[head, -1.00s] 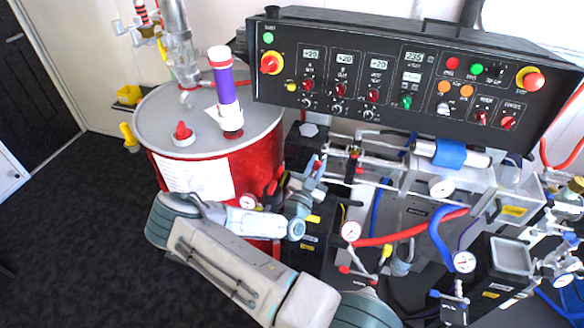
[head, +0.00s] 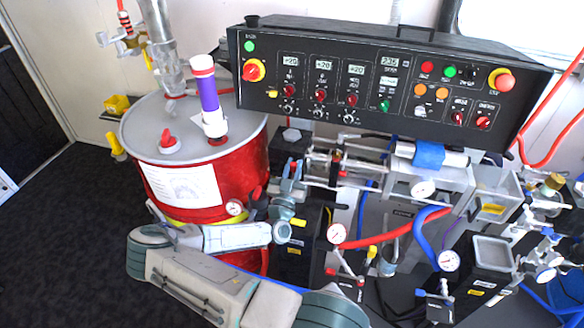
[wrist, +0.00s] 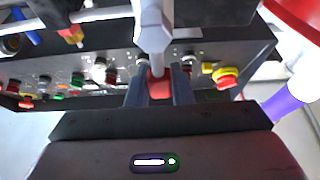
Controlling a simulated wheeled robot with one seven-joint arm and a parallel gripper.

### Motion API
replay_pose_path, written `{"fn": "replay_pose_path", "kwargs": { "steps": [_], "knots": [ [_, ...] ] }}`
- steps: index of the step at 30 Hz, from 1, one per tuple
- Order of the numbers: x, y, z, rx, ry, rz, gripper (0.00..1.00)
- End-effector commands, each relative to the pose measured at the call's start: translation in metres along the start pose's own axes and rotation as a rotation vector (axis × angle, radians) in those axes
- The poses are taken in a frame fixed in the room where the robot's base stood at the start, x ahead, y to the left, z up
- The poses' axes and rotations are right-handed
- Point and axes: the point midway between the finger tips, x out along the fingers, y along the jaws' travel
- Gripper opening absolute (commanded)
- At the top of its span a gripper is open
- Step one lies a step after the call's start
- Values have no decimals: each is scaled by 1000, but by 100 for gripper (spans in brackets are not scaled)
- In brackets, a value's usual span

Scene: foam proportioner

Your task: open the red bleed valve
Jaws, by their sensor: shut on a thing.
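My gripper (head: 291,174) is in front of the machine, just right of the red drum, with its fingers pointing up toward the control panel. In the wrist view my gripper (wrist: 159,78) is shut on a small red handle (wrist: 159,88), with one dark finger on each side. The red handle sits at the end of a pale grey fitting (wrist: 154,35). It looks like the handle of the bleed valve.
A red drum (head: 236,165) stands left of my gripper. The black control panel (head: 330,112) with knobs is above and behind. Pipes, hoses and a pressure gauge (head: 337,233) crowd the right side. Dark floor (head: 60,220) at the left is clear.

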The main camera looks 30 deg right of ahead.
Motion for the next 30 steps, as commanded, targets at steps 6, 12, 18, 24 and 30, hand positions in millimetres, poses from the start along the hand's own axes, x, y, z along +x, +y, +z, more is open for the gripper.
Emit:
{"fn": "replay_pose_path", "kwargs": {
  "steps": [6, 12, 18, 24, 30],
  "knots": [
    [0, -2, -1, -1, 2, -5, 42],
    [0, -2, -1, 0, 1, -4, 42],
    [-8, -2, 1, 0, 0, -4, 42],
    [-46, -3, 3, 0, -2, -6, 42],
    [-93, -3, 3, 1, -1, -6, 42]
  ]
}}
